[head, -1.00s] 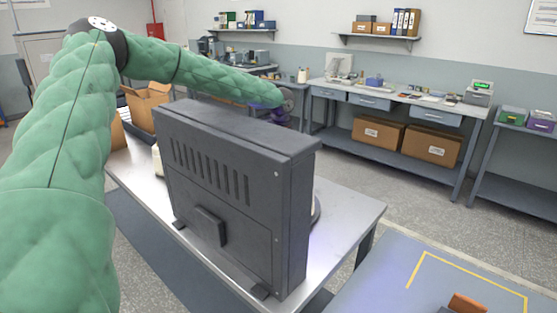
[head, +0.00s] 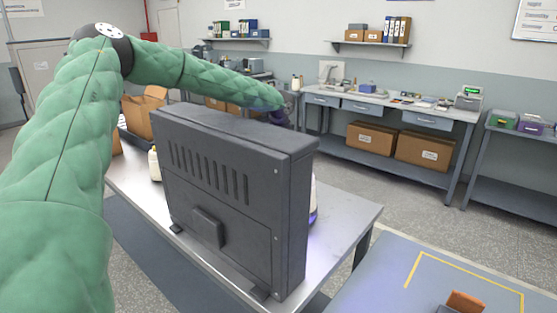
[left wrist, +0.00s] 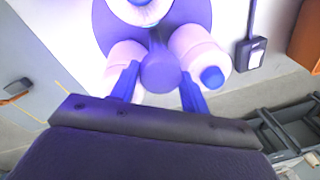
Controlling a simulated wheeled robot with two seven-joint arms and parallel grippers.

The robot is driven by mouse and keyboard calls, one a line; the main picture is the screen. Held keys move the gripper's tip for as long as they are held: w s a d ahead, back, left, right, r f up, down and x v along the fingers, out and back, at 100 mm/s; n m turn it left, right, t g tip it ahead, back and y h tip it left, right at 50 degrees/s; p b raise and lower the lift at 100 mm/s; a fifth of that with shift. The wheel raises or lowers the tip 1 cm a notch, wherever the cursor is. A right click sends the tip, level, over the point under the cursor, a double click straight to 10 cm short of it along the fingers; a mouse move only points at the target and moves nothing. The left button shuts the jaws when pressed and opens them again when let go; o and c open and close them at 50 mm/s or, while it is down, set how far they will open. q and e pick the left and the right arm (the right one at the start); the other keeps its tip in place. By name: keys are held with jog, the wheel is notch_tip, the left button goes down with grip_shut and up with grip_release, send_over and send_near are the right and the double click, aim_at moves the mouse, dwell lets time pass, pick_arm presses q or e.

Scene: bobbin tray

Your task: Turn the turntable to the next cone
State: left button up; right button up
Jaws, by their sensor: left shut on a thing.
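The turntable (left wrist: 112,30) is a purple disc in the left wrist view, with white cones around its central purple knob (left wrist: 160,72). One cone (left wrist: 195,48) with a blue tip stands right of the knob, another (left wrist: 122,55) left of it, and a third (left wrist: 140,12) at the top edge. My left gripper (left wrist: 159,88) has its two blue fingers on either side of the knob, shut on it. In the head view the dark grey cabinet (head: 225,190) hides this gripper and most of the turntable. A white sliver of a cone (head: 313,192) shows past its right edge. My right gripper is out of view.
The cabinet stands on a metal table (head: 345,215) whose right end is clear. A white bottle (head: 154,165) and a cardboard box (head: 140,115) are at left. A black box with a white label (left wrist: 251,53) lies near the turntable. A blue-grey surface (head: 390,280) is at front right.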

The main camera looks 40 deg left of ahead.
pick_arm(q)
jog(key=shift+r+n, duration=0.1)
jog(key=shift+n, duration=0.2)
jog(key=shift+w+n, duration=0.1)
jog(key=shift+n, duration=0.2)
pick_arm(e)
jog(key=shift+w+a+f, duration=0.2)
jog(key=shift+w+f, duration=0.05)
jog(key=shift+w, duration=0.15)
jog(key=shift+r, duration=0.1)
pick_arm(q)
jog(key=o, duration=1.4)
jog(key=shift+c, duration=0.2)
jog(key=r, duration=0.2)
jog(key=r+b, duration=0.1)
jog(key=r, duration=0.3)
jog(key=shift+d+r+b, duration=0.15)
jog(key=shift+d+b, duration=0.1)
jog(key=shift+b, duration=0.15)
jog(key=shift+r, duration=0.65)
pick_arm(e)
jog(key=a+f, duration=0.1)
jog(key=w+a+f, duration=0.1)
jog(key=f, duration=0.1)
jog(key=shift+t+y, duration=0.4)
